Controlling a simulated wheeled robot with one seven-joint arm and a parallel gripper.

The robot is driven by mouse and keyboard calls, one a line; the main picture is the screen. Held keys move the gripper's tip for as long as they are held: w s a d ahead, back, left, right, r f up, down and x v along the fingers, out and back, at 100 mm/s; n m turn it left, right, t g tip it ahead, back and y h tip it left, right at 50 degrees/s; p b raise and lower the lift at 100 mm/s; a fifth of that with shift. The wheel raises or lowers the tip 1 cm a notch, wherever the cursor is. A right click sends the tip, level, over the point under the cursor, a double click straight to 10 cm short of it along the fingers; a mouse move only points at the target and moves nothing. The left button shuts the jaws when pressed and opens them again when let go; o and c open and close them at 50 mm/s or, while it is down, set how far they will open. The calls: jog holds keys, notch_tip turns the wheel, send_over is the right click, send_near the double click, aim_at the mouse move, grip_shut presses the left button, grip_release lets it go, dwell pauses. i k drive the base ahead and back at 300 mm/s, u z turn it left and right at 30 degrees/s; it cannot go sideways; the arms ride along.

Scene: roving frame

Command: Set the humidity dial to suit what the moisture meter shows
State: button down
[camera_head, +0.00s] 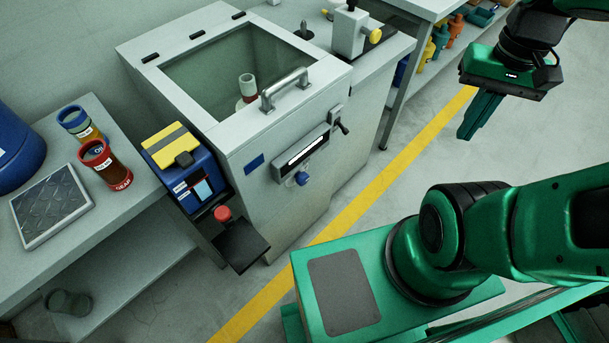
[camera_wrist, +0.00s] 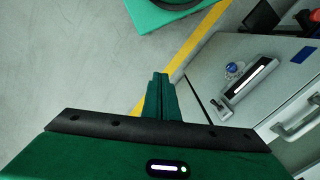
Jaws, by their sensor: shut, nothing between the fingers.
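A grey cabinet (camera_head: 270,205) with an open-topped basin stands left of my gripper in the head view. On its front a blue knob (camera_head: 302,178), possibly the humidity dial, sits below a panel with a lit white strip (camera_head: 307,148). The knob also shows in the wrist view (camera_wrist: 234,70). A blue and yellow device (camera_head: 185,165) with a small screen (camera_head: 203,190) stands at the cabinet's left side. I cannot tell which display is the moisture meter, and no reading is legible. My gripper (camera_head: 467,133) is shut and empty, above the floor, apart from the cabinet.
A bench at left holds two labelled cups (camera_head: 105,164), a ridged tray (camera_head: 52,205) and a blue drum (camera_head: 15,150). A red button (camera_head: 222,213) stands by a dark shelf. A handle (camera_head: 285,90) projects from the cabinet's top edge. Floor with a yellow line (camera_head: 375,185) is clear.

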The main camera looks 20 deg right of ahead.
aim_at(302, 178)
jog(key=z, duration=0.1)
jog(key=k, duration=1.5)
jog(key=u, duration=0.85)
jog(key=i, duration=1)
